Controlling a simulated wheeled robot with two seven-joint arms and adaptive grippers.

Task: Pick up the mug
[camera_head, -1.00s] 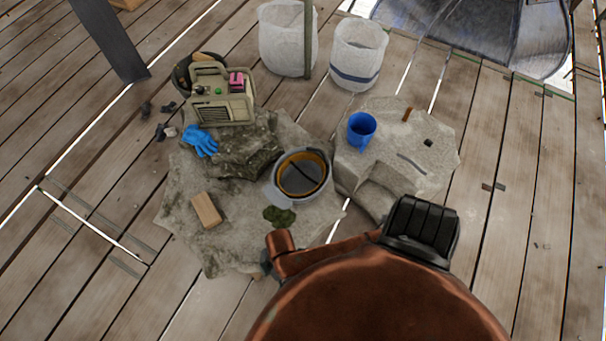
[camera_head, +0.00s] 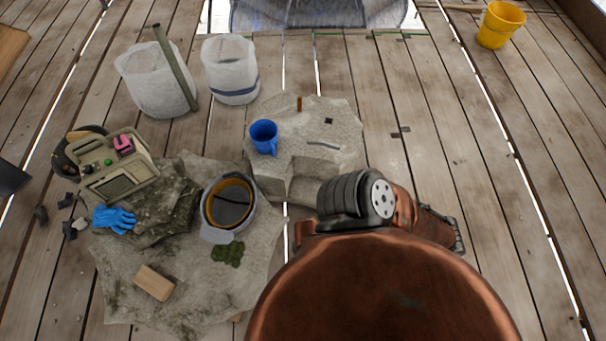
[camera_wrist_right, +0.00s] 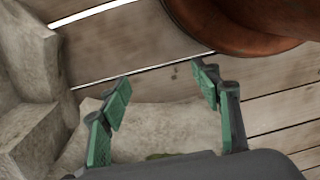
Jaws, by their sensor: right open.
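The blue mug (camera_head: 264,136) stands upright on the top of a pale stone block (camera_head: 335,135), near the block's left edge in the head view. Its handle points down toward the front. The mug is not visible in the right wrist view. My right gripper (camera_wrist_right: 165,88) shows in the wrist view with two green-padded fingers spread apart and nothing between them; stone and planks lie beyond it. In the head view my copper-coloured arm fills the lower right, in front of and to the right of the mug, and the fingers cannot be made out there. My left gripper is not in view.
White bags (camera_head: 229,70) stand behind the mug. A yellow bucket (camera_head: 500,25) is far right. Planks on the right are mostly clear.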

